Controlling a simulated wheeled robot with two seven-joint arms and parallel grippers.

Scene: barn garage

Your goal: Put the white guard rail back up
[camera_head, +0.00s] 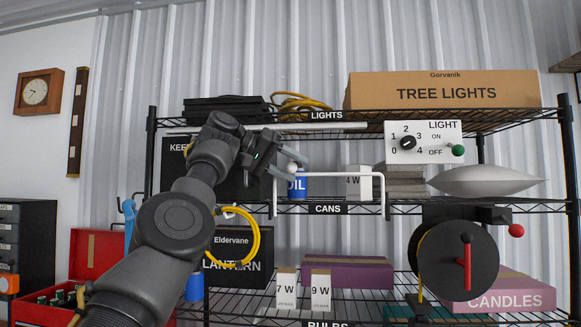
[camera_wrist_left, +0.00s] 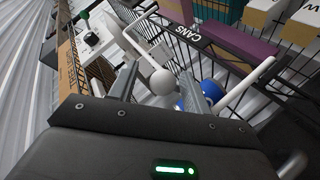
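The white guard rail (camera_head: 340,174) is a U-shaped bar in front of the middle shelf, labelled CANS. Its long bar runs level, and its side arms hang down past the shelf edge. It also shows in the left wrist view (camera_wrist_left: 247,84). A white ball knob (camera_head: 292,168) is near the bar's left end; whether it is fixed to the rail is unclear. My left gripper (camera_head: 287,163) is at the knob. In the left wrist view its fingers (camera_wrist_left: 158,90) are spread, with the knob (camera_wrist_left: 162,82) showing between them and gaps on either side. My right gripper is not in view.
Behind the rail stand a blue oil can (camera_head: 297,186) and a 4 W box (camera_head: 365,184). A light switch box (camera_head: 422,142) and grey sack (camera_head: 486,181) are to the right. A reel with a red crank (camera_head: 464,262) juts out below. A yellow cable loop (camera_head: 254,245) hangs by my left arm.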

